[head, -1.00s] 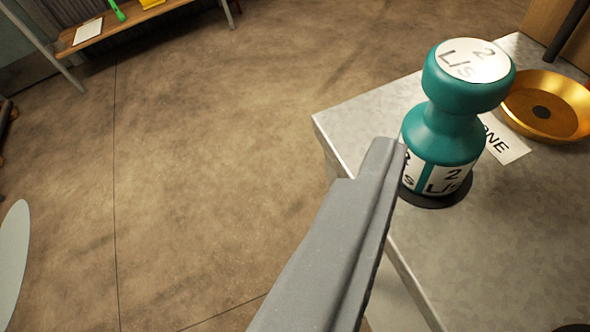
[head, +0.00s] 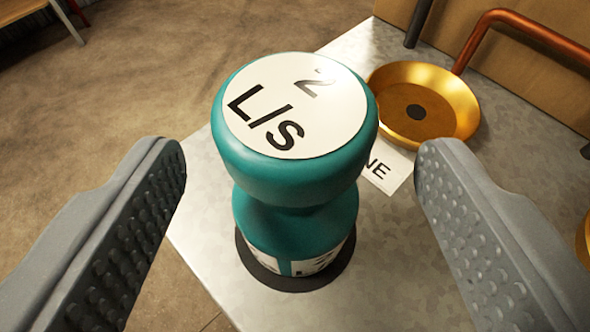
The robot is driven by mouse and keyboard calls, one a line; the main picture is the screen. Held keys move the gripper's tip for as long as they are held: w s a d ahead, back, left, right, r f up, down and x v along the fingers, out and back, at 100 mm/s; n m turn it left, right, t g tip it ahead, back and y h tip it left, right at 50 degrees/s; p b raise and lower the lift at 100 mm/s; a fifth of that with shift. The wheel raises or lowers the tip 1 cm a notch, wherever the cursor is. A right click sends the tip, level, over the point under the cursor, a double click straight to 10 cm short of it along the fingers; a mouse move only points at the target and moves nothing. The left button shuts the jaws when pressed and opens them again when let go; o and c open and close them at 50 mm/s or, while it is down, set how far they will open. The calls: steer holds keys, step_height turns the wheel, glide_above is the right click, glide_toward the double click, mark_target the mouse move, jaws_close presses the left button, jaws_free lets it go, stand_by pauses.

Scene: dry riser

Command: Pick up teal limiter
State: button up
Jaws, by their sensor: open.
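The teal limiter (head: 295,195) stands upright on a dark round base on the grey metal table. Its white top label reads "2 L/s", and part of a label shows low on its body. My gripper (head: 300,170) is open. One finger is to the left of the limiter and the other to its right, with a visible gap on both sides. The limiter's head is between the fingers in the picture, and neither finger appears to touch it.
A brass dish (head: 424,104) with a dark centre and a copper pipe (head: 530,34) are behind to the right. A white card (head: 390,168) ending in "NE" lies partly hidden behind the limiter. Another brass edge (head: 585,240) shows at the right. Open floor (head: 100,110) is at the left.

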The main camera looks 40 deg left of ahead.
mark_target(297, 103)
steer(key=x, duration=0.2)
steer(key=b+x, duration=0.1)
steer(key=shift+w+a+r, duration=0.15)
steer(key=shift+w+a, duration=0.15)
steer(key=shift+a, duration=0.05)
steer(key=shift+w+a+f, duration=0.25)
steer(key=shift+w+a, duration=0.15)
steer(key=shift+r, duration=0.1)
jaws_close()
